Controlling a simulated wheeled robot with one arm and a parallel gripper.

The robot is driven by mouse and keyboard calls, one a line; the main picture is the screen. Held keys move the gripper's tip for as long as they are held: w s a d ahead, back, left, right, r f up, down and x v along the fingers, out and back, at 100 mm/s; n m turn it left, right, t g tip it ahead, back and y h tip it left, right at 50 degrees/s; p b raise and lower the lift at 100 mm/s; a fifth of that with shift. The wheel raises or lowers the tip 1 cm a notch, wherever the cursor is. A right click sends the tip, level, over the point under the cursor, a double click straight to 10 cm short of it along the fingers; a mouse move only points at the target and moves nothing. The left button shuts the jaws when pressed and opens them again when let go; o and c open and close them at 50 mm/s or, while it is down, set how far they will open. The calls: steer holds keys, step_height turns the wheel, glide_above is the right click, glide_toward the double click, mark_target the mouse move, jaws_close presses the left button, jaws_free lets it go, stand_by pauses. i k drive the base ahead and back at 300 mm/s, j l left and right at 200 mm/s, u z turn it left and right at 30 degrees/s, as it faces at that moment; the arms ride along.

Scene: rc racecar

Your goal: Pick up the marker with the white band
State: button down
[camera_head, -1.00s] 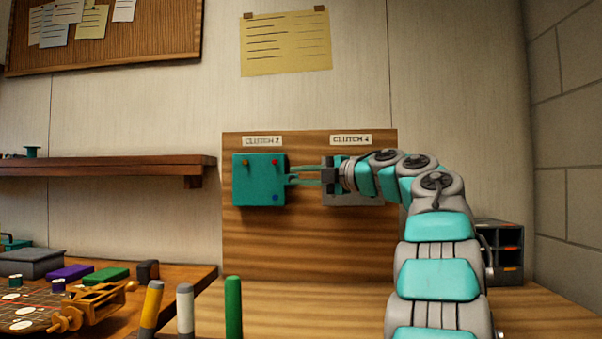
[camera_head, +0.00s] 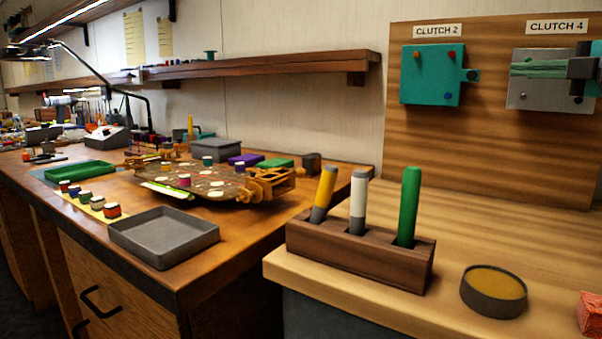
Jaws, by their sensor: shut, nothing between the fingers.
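Three markers stand in a dark wooden holder (camera_head: 350,254) near the front edge of the light wooden bench. The left marker (camera_head: 324,192) is yellow above and grey below, and leans to the right. The right marker (camera_head: 409,205) is green and nearly upright. Their lower ends are hidden in the holder. My gripper (camera_head: 513,69) is at the upper right, in front of the grey Clutch 4 plate, its fingers shut, empty and pointing left. It is well above and to the right of the markers.
A teal Clutch 2 box (camera_head: 432,75) hangs on the wooden panel left of my gripper. A round dark dish (camera_head: 493,291) sits right of the holder, with a red block (camera_head: 590,315) further right. A grey tray (camera_head: 163,238) lies on the left bench. Bench behind the dish is clear.

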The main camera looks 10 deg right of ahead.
mark_target(359, 178)
steer(key=k+j, duration=1.15)
steer(key=j, duration=0.25)
